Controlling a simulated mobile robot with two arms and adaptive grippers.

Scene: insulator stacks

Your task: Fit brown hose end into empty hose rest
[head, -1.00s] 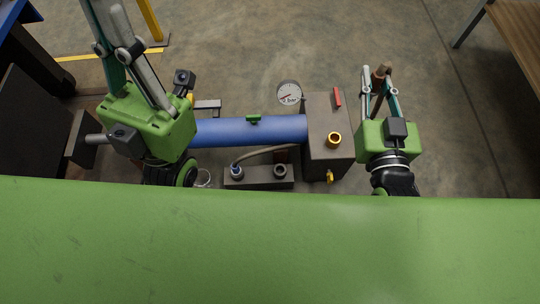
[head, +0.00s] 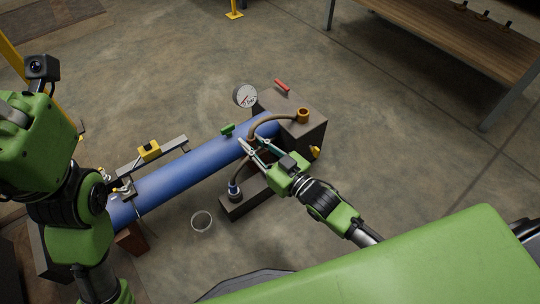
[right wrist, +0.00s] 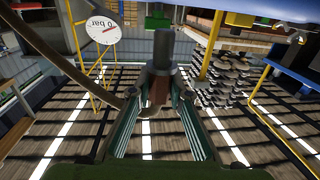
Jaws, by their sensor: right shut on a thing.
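My right gripper (head: 258,146) is over the right part of the blue pipe, at the back end of the dark rest block (head: 230,208). In the right wrist view its fingers are shut on the brown hose end (right wrist: 159,88), which has a grey cylindrical tip (right wrist: 160,48). A brown hose (head: 270,121) arches between the brass port (head: 303,115) and the gripper. The block's front rest holds a blue-collared hose end (head: 234,187). The block's other rest is hidden behind my right gripper. My left arm shows at the left; its fingertips cannot be made out.
The blue pipe (head: 190,178) runs diagonally into a dark box (head: 308,136). A round gauge (head: 245,96) stands behind it; it reads near 0 bar in the right wrist view (right wrist: 103,22). A wooden bench (head: 450,35) is at upper right.

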